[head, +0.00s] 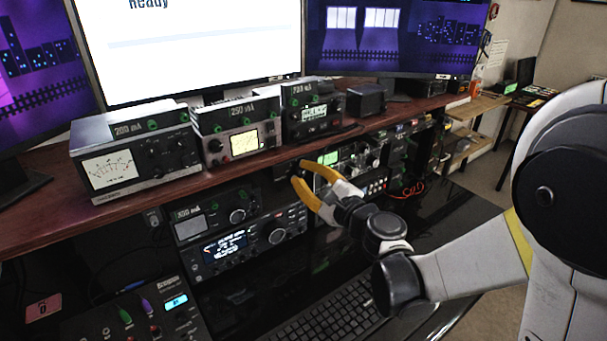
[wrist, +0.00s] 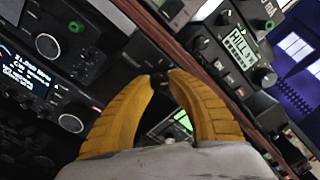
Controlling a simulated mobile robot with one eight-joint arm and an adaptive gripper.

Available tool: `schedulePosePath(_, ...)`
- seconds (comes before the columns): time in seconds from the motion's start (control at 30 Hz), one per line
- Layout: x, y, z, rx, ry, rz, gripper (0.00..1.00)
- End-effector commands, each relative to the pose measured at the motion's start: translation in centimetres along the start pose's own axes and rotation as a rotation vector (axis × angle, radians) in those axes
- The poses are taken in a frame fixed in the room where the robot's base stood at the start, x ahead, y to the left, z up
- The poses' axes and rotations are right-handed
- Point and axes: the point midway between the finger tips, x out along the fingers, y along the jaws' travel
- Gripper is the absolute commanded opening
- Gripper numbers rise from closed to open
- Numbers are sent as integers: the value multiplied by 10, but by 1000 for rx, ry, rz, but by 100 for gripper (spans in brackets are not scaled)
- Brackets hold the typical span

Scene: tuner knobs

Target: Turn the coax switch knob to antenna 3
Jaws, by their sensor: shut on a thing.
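My gripper (head: 297,172) has two yellow fingers and reaches under the wooden shelf, at the gap between the radio stacks. In the wrist view its fingertips (wrist: 160,82) are closed in on a small dark knob (wrist: 158,76), which I take to be the coax switch knob. The fingers cover most of it. A dark box (head: 283,171) shows just behind the fingertips in the head view. No antenna number or pointer mark can be read, so I cannot tell the knob's setting.
The wooden shelf (head: 240,165) runs just above my gripper and carries several meters and radios. A lit radio (head: 247,242) stands to the left below it, and more equipment (head: 362,160) to the right. A keyboard (head: 335,320) lies on the dark desk below.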

Motion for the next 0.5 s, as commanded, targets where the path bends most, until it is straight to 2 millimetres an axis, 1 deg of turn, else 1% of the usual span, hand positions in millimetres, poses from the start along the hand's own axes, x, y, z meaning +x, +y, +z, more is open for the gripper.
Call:
schedulePosePath(0.2,0,0,0,54,0,0,0)
schedulePosePath(0.5,0,0,0,69,1,0,0)
